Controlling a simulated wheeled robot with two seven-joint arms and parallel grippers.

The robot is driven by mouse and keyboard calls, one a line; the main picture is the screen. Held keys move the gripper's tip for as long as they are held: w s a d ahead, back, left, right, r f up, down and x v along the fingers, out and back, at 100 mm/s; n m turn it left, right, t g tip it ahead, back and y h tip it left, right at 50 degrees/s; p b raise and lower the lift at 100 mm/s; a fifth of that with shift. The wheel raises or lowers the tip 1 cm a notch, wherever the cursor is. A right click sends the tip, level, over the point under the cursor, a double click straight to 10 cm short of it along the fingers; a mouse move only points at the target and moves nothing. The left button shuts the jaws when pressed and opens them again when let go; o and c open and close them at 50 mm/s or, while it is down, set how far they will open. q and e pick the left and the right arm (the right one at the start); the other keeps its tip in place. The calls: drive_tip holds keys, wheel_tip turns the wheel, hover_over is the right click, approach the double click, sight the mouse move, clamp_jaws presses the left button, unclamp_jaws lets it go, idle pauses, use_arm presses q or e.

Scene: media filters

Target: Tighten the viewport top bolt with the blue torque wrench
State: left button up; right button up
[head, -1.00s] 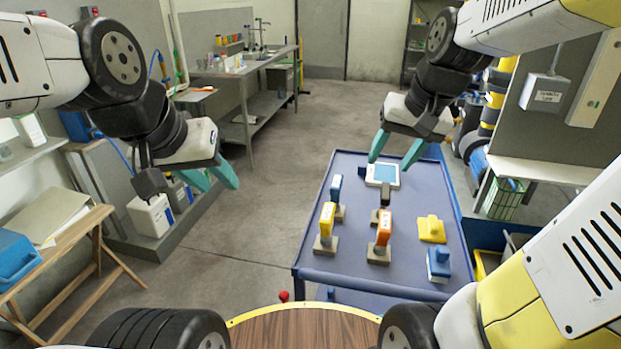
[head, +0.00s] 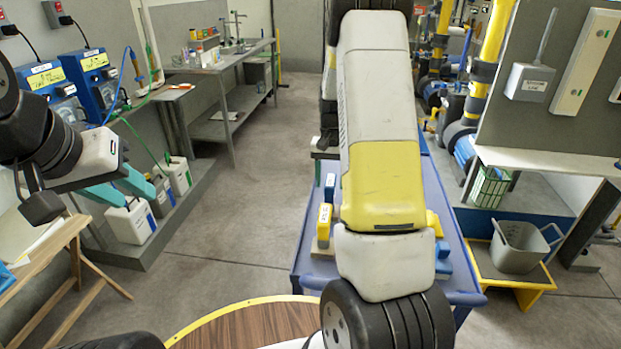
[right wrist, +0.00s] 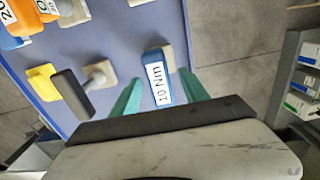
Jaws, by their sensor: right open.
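The blue torque wrench (right wrist: 158,85), labelled 10 Nm, stands on a small block in the right wrist view. My right gripper (right wrist: 160,78) is open, with its teal fingers on either side of the wrench; I cannot tell whether they touch it. In the head view my own right arm hides that gripper and much of the blue cart (head: 304,262). A blue handle (head: 329,186) shows at the arm's left edge. My left gripper (head: 120,189) is open and empty at the left, away from the cart. I cannot make out the viewport top bolt.
A yellow tool (head: 324,222) stands on the cart near the blue handle. A yellow block (head: 434,223) and a dark-handled tool (right wrist: 73,95) are also on it. A grey bucket (head: 520,247) sits right of the cart. Floor left of the cart is clear.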

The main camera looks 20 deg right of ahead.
wheel_tip(320, 180, down, 5)
drive_tip(key=shift+f, duration=0.1)
clamp_jaws()
idle(0.3)
idle(1.2)
